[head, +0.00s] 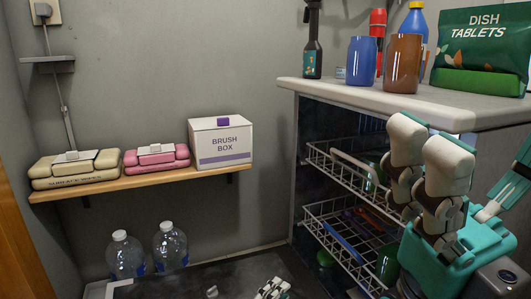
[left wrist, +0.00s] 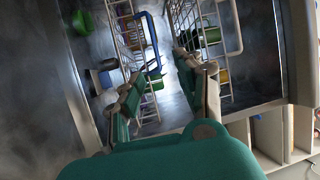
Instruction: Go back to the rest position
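My left gripper (head: 428,152), teal with white finger pads, is raised at the right in front of the white-topped cabinet. Its pads stand apart with nothing between them. In the left wrist view its two fingers (left wrist: 167,95) are also apart, with a gap between them. Wire baskets show beyond the fingers there, and the gripper does not hold them. A small pale jointed piece (head: 272,290) at the bottom edge of the head view looks like part of my right gripper. It is mostly cut off, so its opening cannot be told.
The countertop (head: 350,93) holds cups, bottles and a dish tablets bag (head: 484,45). A wall shelf (head: 130,182) carries wipes packs and a brush box (head: 220,142). Two clear bottles (head: 170,246) stand below.

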